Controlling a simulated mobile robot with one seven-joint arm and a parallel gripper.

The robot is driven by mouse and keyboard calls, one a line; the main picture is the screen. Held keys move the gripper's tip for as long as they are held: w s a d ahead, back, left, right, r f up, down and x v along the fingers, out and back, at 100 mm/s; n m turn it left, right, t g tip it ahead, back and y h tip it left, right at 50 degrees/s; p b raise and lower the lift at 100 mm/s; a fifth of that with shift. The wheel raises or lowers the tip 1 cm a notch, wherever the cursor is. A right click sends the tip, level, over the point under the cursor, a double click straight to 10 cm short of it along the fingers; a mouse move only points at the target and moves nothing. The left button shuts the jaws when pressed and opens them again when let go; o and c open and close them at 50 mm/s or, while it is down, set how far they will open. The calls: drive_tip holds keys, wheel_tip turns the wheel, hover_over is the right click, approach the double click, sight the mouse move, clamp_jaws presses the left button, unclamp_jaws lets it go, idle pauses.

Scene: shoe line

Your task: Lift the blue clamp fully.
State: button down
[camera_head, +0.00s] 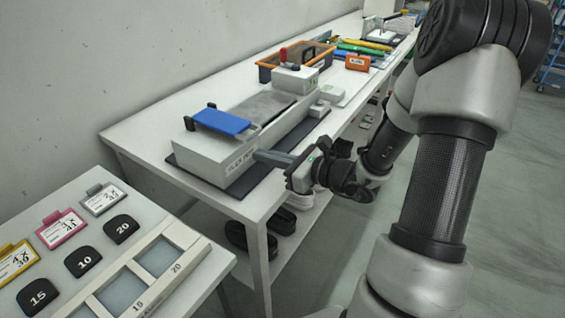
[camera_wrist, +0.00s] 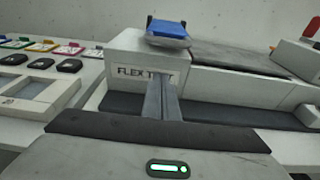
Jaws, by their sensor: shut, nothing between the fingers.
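The blue clamp (camera_head: 222,122) is a flat blue plate with dark ends, on top of the near end of a long light-grey test machine (camera_head: 200,152). In the wrist view the blue clamp (camera_wrist: 167,28) sits at the top, tilted, above the machine's lettered front face (camera_wrist: 128,62). My gripper (camera_head: 258,154) is shut and empty, its fingers pointing at the side of the machine, below and to the right of the clamp in the head view. In the wrist view my gripper (camera_wrist: 162,82) is below the clamp. I cannot tell whether the fingertips touch the machine.
A dark mat (camera_head: 240,186) lies under the machine on the white table. Behind stand an orange-rimmed crate (camera_head: 268,62) and an orange box (camera_head: 358,62). A near table holds coloured tags, black numbered pieces and a framed tray (camera_head: 196,240). Dark shoes (camera_head: 250,238) lie on a lower shelf.

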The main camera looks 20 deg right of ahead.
drive_tip(key=shift+x, duration=0.85)
drive_tip(key=r, duration=0.4)
drive_tip(key=shift+s+d, duration=0.3)
drive_tip(key=shift+s, duration=0.1)
drive_tip(key=shift+r, duration=0.1)
